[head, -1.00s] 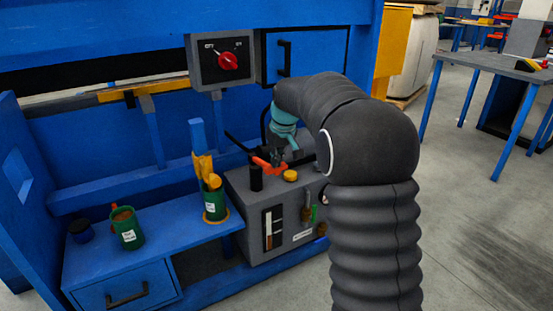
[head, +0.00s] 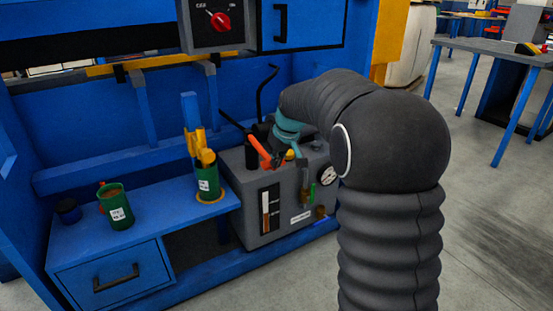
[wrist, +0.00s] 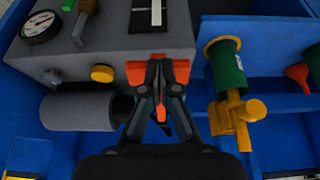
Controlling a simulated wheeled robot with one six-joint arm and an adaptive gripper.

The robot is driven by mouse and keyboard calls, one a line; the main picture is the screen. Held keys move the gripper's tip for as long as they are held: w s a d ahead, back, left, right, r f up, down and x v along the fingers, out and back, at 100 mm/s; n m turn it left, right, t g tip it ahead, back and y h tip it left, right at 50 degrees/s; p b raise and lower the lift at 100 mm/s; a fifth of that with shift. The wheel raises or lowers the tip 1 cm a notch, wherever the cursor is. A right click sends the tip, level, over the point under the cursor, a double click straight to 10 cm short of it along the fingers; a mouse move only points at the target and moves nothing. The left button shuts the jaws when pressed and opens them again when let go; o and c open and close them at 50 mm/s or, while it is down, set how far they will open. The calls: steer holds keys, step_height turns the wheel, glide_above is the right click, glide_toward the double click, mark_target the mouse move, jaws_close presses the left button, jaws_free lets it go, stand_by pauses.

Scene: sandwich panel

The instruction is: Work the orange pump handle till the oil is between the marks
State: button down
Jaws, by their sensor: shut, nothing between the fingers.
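The orange pump handle (head: 260,147) stands tilted up to the left over the grey pump unit (head: 290,190) in the head view. My gripper (head: 277,160) is shut and empty, right by the handle. In the wrist view, orange (wrist: 135,72) shows on both sides of my closed fingertips (wrist: 158,68); whether they touch the handle I cannot tell. The sight gauge (head: 265,210) is on the unit's front as a dark plate with a pale narrow window. Brownish oil seems to show low in it; its level against the marks is too small to read.
A round dial (head: 328,175) and a green-handled valve (head: 312,192) sit at the unit's right. A yellow cap (wrist: 102,73) is on the unit. Green cans (head: 116,208) stand on the blue shelf (head: 150,215) at left. The red switch (head: 221,21) is above.

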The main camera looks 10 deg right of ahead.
steer(key=shift+s+f, duration=0.1)
steer(key=shift+f, duration=0.25)
steer(key=s+f+p+v, duration=0.1)
steer(key=s+p+v, duration=0.1)
steer(key=v, duration=1.2)
steer(key=shift+d+p, duration=0.4)
steer(key=shift+p, duration=0.15)
